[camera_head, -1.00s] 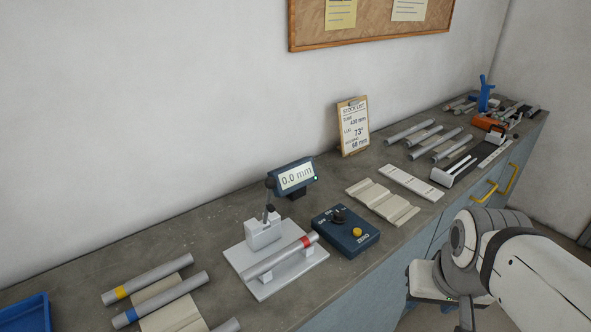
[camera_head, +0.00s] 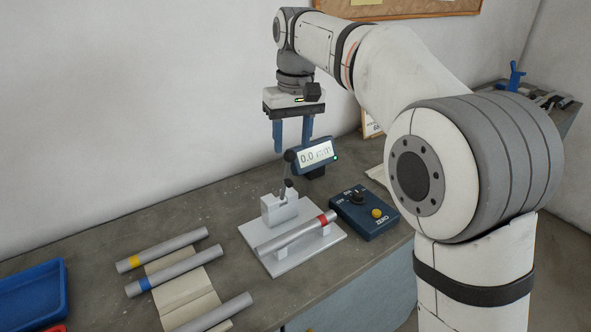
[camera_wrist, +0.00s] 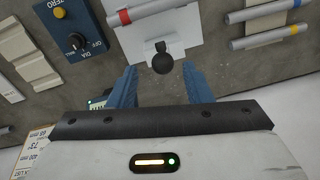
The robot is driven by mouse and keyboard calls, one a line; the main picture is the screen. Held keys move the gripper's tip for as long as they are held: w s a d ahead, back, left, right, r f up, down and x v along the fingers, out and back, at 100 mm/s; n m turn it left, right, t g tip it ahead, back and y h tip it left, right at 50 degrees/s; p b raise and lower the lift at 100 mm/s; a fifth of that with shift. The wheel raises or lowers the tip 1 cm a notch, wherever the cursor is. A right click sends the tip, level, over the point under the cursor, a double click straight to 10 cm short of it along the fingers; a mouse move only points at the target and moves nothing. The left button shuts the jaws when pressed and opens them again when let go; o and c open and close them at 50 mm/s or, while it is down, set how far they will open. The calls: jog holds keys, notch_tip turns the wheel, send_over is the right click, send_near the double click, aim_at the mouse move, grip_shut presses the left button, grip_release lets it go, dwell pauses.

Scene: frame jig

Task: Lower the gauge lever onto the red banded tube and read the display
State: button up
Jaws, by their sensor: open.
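The red banded tube (camera_head: 296,233) lies on the supports of the white gauge stand (camera_head: 305,257); it also shows in the wrist view (camera_wrist: 150,10). The gauge lever (camera_head: 287,172) stands raised behind the tube, its dark ball knob (camera_wrist: 163,63) at the top. The display (camera_head: 316,154) behind it reads 0.0 mm. My gripper (camera_head: 292,147) is open and empty, pointing down above and behind the gauge. In the wrist view the knob shows between and beyond the blue fingers (camera_wrist: 161,82), with no contact visible.
A blue box with a yellow button and dial (camera_head: 364,212) stands right of the gauge. My arm hides much of the bench's right side.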

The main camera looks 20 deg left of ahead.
aim_at(289, 168)
jog(key=shift+a+f, duration=0.2)
jog(key=shift+a, duration=0.1)
notch_tip(289, 168, down, 7)
jog(key=shift+s+a+f, duration=0.1)
jog(key=shift+f, duration=0.1)
jog(key=shift+c, duration=0.6)
